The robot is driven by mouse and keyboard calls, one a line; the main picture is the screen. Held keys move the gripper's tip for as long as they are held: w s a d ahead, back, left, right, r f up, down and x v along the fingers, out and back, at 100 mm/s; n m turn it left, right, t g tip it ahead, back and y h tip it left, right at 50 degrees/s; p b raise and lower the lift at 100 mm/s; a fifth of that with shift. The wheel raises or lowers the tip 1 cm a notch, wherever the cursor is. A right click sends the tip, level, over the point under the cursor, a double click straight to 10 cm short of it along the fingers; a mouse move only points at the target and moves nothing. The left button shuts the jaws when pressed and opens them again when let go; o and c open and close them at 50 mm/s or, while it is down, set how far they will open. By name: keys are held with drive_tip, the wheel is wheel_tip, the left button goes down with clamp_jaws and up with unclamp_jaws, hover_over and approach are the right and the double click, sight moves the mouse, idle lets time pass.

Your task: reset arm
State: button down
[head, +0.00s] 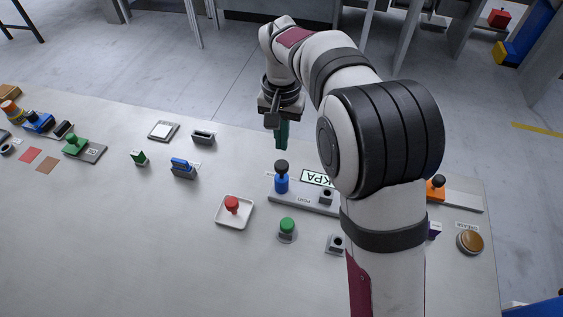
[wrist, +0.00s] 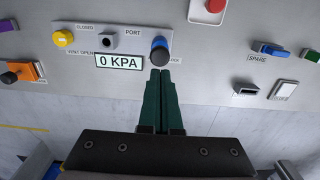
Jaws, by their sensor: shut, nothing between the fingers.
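My gripper (head: 281,146) hangs near the far edge of the panel in the head view, its green fingers pointing down. In the wrist view the two green fingers (wrist: 161,75) lie side by side, shut with nothing between them. Their tips appear just below the blue knob with a black top (wrist: 160,50); that knob also shows in the head view (head: 281,180). A gap shows between fingers and knob in the head view. The display (wrist: 119,62) reads 0 KPA. A small grey socket (wrist: 108,41) sits beside the knob on the same plate.
A red button (head: 232,205), a green button (head: 287,226) and a blue switch (head: 183,166) stand on the grey panel (head: 110,220). An orange knob (head: 435,188) and a brown button (head: 470,241) are at the right. My arm hides part of the panel. Floor lies beyond the far edge.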

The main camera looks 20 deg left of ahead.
drive_tip(key=shift+r, duration=0.35)
drive_tip(key=shift+d+r, duration=0.1)
drive_tip(key=s+d+r+m+y, duration=0.1)
drive_tip(key=s+d+r+m, duration=0.15)
drive_tip(key=s+d, duration=0.55)
drive_tip(key=s+d+r+m, duration=0.1)
drive_tip(key=s+d+r, duration=0.2)
drive_tip(key=s+d, duration=0.55)
drive_tip(key=s+d+f+m, duration=0.2)
drive_tip(key=s+f, duration=0.1)
drive_tip(key=s, duration=0.7)
drive_tip(key=shift+s+d+f+y, duration=0.2)
drive_tip(key=shift+s+f+y, duration=0.05)
drive_tip(key=shift+s+y, duration=0.15)
